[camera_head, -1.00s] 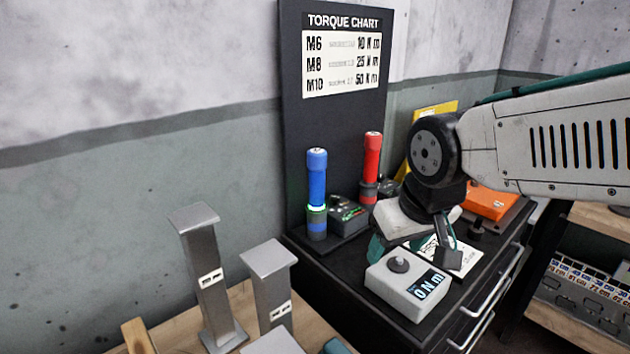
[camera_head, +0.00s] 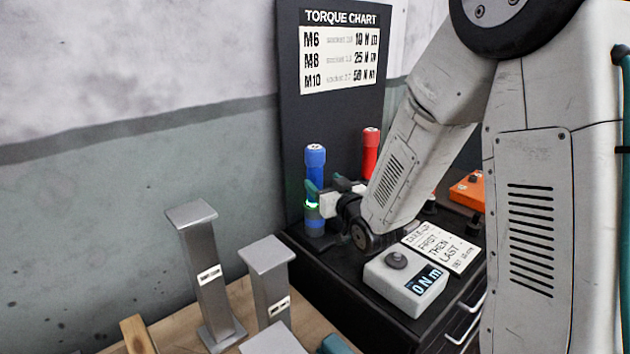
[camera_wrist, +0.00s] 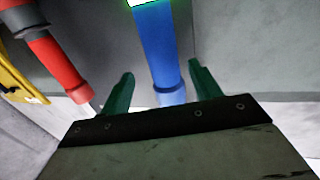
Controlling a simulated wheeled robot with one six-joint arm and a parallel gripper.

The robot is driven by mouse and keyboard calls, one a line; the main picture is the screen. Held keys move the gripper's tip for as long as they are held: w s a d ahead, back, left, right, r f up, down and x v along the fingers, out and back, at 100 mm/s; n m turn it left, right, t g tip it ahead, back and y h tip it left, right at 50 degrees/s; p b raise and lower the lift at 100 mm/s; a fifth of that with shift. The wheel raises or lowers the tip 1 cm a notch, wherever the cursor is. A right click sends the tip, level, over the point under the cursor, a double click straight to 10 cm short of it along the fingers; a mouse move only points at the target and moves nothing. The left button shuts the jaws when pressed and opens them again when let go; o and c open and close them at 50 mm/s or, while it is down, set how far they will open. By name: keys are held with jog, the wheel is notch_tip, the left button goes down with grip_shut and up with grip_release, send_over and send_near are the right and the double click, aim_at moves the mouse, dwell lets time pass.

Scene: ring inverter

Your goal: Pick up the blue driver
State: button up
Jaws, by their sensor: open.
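The blue driver (camera_head: 315,170) stands upright at the back left of the dark cabinet top, in front of the torque chart board, with a green glowing ring low on it. In the wrist view the blue driver (camera_wrist: 157,50) runs between the two green fingers of my gripper (camera_wrist: 160,92). My gripper (camera_head: 312,196) is open, at the driver's lower part in the head view, with a finger showing in front of it. I cannot tell whether the fingers touch it.
A red driver (camera_head: 370,152) stands just right of the blue one, and shows in the wrist view (camera_wrist: 55,55). A white torque box (camera_head: 405,283) and a card (camera_head: 440,247) lie in front. Grey metal posts (camera_head: 208,275) stand at the left front.

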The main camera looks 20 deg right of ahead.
aim_at(312, 172)
jog(key=w, duration=0.3)
jog(key=w+a, duration=0.1)
jog(key=w, duration=0.3)
jog(key=shift+a+f, duration=0.1)
jog(key=shift+a, duration=0.1)
jog(key=c, duration=1.2)
jog(key=shift+c, duration=0.5)
jog(key=shift+r, duration=0.2)
